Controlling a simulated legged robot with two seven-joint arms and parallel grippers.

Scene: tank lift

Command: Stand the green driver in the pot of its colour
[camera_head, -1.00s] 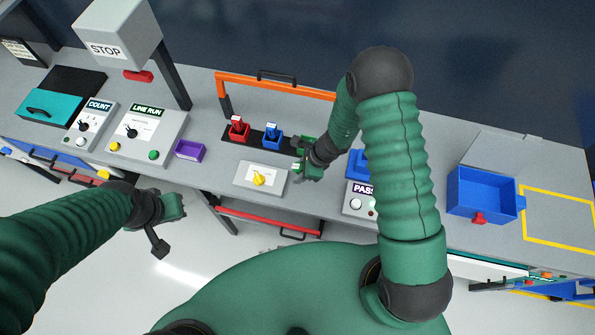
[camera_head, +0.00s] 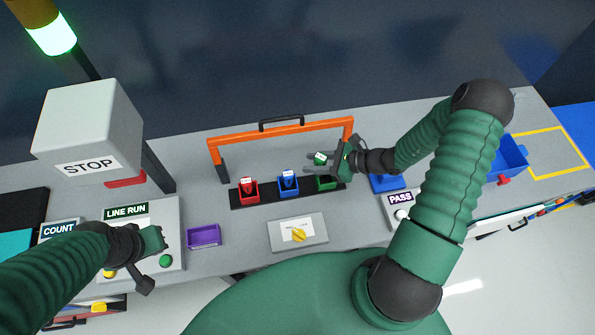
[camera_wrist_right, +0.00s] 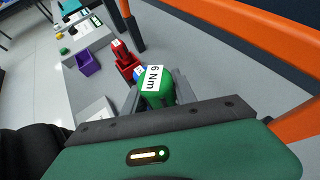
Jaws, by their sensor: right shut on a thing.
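The green driver (camera_head: 320,158) is in my right gripper (camera_head: 318,163), which is shut on it. Its green end with a "6 Nm" label (camera_wrist_right: 155,88) shows between the fingers in the right wrist view; its lower part is hidden. In the head view the driver appears just beyond the green pot (camera_head: 328,183), apart from it. The green pot looks empty and sits at the right end of a black strip. My left gripper (camera_head: 148,262) hangs over the front left of the bench by the LINE RUN box; its jaw opening is unclear.
A red pot with a red driver (camera_head: 248,190) and a blue pot with a blue driver (camera_head: 288,184) share the strip. An orange frame (camera_head: 275,135) stands behind. A yellow-knob box (camera_head: 298,233) and purple tray (camera_head: 204,236) lie in front.

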